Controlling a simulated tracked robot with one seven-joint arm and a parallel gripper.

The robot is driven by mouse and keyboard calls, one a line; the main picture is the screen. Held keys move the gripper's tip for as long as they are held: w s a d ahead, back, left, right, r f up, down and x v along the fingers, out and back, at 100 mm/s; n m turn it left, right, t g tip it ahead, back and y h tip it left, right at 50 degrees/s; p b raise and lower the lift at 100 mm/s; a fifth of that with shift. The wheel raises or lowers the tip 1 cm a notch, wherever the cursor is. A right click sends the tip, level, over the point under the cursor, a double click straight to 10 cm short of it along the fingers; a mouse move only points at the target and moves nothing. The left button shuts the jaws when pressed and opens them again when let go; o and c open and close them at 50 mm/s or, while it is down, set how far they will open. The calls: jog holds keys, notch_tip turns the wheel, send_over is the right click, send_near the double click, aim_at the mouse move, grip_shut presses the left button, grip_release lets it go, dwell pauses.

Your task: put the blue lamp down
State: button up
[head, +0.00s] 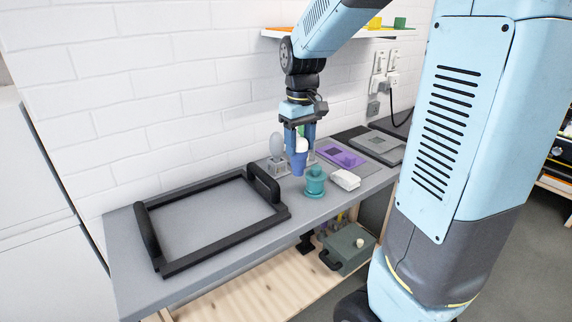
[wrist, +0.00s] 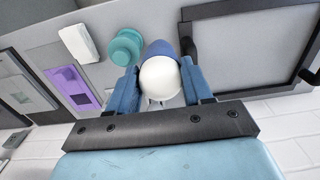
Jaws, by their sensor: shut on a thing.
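The blue lamp (head: 298,164) has a blue tapered body and a round white bulb. My gripper (head: 300,140) is shut on it and holds it upright over the grey bench (head: 240,243). I cannot tell whether its lower end touches the bench. In the wrist view the white bulb (wrist: 160,80) sits between the two blue fingers, with the blue body (wrist: 160,48) partly hidden behind it.
A teal knobbed piece (head: 315,184) stands close to the lamp's right, then a white block (head: 346,179). A purple plate (head: 335,152) lies behind. A clear bulb stands on a grey base (head: 277,167) at left. A black frame (head: 218,246) fills the bench's left.

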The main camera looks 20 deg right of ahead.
jog(key=shift+w+a+f, duration=0.35)
jog(key=shift+w+f, duration=0.85)
jog(key=shift+f, duration=0.5)
jog(key=shift+w+a+f, duration=0.4)
jog(key=shift+w+f, duration=0.85)
jog(key=shift+f, duration=0.4)
jog(key=shift+w+a+f, duration=0.35)
jog(key=shift+w+f, duration=0.85)
jog(key=shift+f, duration=0.5)
jog(key=shift+f, duration=0.1)
jog(key=o, duration=1)
